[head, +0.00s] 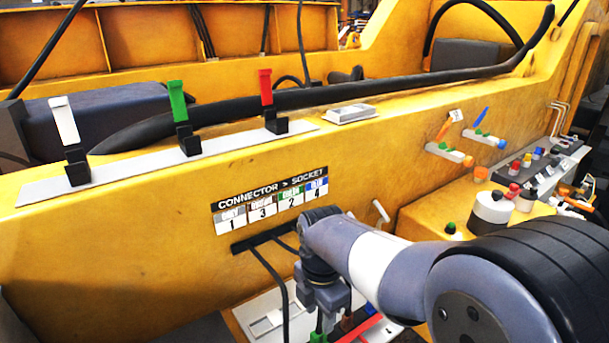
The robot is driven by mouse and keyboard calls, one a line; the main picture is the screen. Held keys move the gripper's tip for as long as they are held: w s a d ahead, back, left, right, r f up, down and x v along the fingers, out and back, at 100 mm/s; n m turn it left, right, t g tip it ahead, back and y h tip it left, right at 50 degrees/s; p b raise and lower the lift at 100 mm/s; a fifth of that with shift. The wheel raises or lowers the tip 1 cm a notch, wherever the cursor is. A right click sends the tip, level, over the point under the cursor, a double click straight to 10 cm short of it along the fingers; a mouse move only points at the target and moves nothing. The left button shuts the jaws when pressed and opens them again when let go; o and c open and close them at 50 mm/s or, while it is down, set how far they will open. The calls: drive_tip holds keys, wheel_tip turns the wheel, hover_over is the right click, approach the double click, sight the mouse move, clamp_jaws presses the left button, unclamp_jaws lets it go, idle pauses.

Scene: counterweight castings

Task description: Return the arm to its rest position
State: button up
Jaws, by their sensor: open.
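My arm (385,268) reaches in from the lower right. My gripper (325,308) points down in front of the yellow casting's lower wall, just below a connector-to-socket label (270,202). It is open. Its fingertips are partly hidden near the bottom edge, close above a pale panel (262,322) with small green, brown and red parts. I cannot tell whether the fingers touch any of these.
White, green (178,103) and red (266,88) levers stand on a strip on the yellow ledge (120,200). A thick black cable (400,80) runs along it. Black cables hang from a slot left of my gripper. Knobs and small blocks (493,207) crowd the right side.

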sight(319, 331)
wheel_tip(319, 331, down, 6)
drive_tip(key=shift+f, duration=0.2)
drive_tip(key=shift+r+p, duration=0.4)
drive_tip(key=shift+r, duration=0.05)
